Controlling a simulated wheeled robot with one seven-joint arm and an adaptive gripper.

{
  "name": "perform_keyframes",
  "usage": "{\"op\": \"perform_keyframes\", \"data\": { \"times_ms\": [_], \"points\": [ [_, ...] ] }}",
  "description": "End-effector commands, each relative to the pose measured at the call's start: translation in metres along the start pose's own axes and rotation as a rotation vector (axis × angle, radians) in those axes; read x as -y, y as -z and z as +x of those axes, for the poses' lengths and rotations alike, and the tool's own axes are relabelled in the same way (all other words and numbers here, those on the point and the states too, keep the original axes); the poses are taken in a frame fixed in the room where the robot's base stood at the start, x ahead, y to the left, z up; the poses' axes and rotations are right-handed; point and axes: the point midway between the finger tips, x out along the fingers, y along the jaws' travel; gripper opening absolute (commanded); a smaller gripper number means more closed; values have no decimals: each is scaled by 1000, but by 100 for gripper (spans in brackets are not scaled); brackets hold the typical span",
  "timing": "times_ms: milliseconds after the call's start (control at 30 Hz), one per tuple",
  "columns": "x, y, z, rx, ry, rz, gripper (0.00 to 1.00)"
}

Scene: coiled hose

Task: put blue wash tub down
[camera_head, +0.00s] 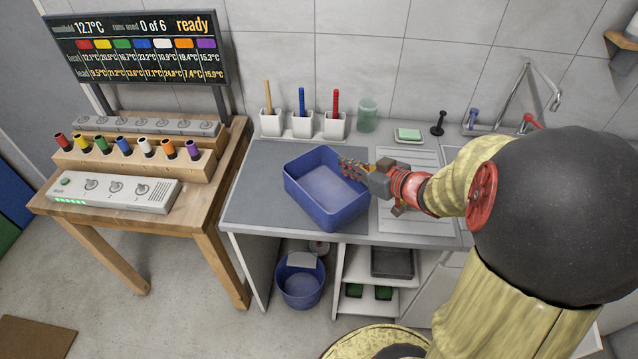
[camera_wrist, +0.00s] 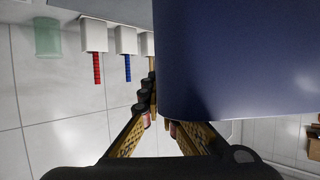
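The blue wash tub (camera_head: 325,212) is over the grey worktop, its near side close to the worktop's front edge. It is empty and looks roughly level; I cannot tell whether its base touches the surface. My gripper (camera_head: 350,170) is at the tub's right rim. In the wrist view the tub (camera_wrist: 235,60) fills the upper right, and my gripper's fingertips (camera_wrist: 160,117) close in on its wall from both sides. The exact contact is partly hidden by the tub.
Three white cups with brushes (camera_head: 302,122) and a green tumbler (camera_head: 367,115) stand along the wall. A soap dish (camera_head: 408,136) and tap (camera_head: 525,90) are to the right. A wooden table (camera_head: 215,190) with a control box is at left. Dark grey worktop (camera_head: 255,200) is bare left of the tub.

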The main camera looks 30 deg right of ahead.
Motion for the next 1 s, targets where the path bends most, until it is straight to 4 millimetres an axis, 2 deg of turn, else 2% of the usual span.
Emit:
{"op": "perform_keyframes", "data": {
  "times_ms": [100, 333, 500, 600, 833, 1000],
  "points": [
    [-13, -7, 28, 0, 4, 1, 0],
    [-41, -11, 77, -1, 2, 0, 0],
    [-54, -32, 106, 0, 2, 3, 0],
    [-59, -37, 117, -1, 2, 1, 0],
    [-64, -43, 128, -1, 2, 0, 0],
    [-67, -61, 140, -1, 1, 1, 0]
  ]
}}
